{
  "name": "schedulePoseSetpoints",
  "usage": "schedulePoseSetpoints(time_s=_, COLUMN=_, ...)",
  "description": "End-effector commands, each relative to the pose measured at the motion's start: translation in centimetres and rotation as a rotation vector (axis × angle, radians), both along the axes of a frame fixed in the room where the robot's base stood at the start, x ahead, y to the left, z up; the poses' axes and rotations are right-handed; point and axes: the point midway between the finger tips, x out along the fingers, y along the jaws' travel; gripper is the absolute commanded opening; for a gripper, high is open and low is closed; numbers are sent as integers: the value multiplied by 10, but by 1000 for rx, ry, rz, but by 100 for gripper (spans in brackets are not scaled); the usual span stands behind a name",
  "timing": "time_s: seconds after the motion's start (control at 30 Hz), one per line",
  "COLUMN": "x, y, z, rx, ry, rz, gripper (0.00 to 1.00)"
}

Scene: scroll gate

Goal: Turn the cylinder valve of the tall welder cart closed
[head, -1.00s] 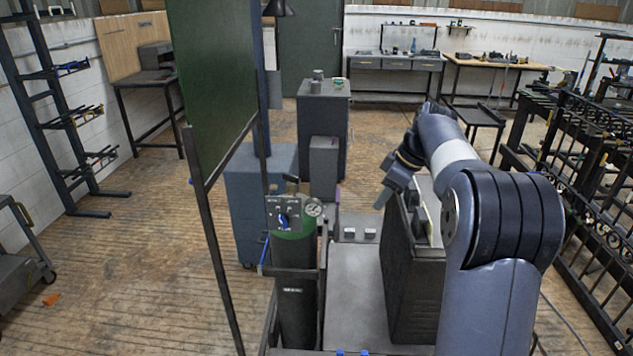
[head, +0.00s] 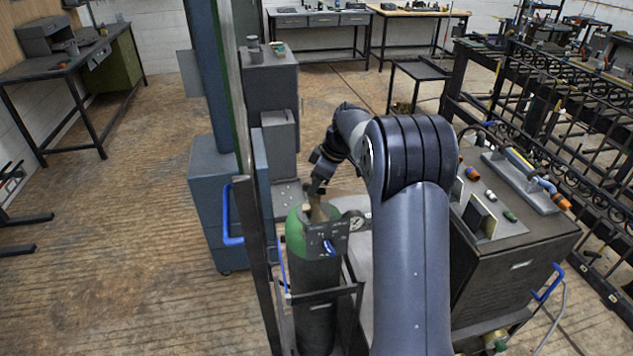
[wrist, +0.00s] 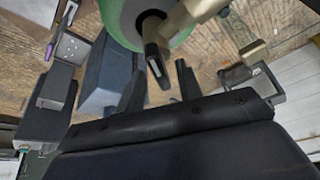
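The gas cylinder (head: 314,270) stands upright in a cart, with a green shoulder and dark body. A dark panel (head: 318,236) with a blue knob (head: 330,247) and a round gauge (head: 357,221) sits in front of its top. The brass valve (wrist: 188,22) rises from the green top (wrist: 118,18) in the wrist view. A black valve handle (wrist: 157,62) points down toward my gripper. My gripper (wrist: 160,78) is open, its two dark fingers apart on either side of the handle's end. I cannot tell whether they touch it. In the head view my gripper (head: 317,188) is just above the cylinder top.
A dark welder box (head: 515,255) with a torch on top stands right of my arm. A green screen (head: 240,100), seen nearly edge-on, rises close to the cylinder's left. A blue cabinet (head: 208,200) is behind it. Iron gates (head: 570,130) line the right.

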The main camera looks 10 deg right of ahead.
Motion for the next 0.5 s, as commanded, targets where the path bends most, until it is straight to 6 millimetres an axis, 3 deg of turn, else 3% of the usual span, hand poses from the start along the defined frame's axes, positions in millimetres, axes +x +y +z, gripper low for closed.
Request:
schedulePoseSetpoints(time_s=0.07, x=0, y=0, z=0, rx=0, ry=0, rz=0, gripper=34)
schedulePoseSetpoints(time_s=0.5, x=0, y=0, z=0, rx=0, ry=0, rz=1, gripper=0)
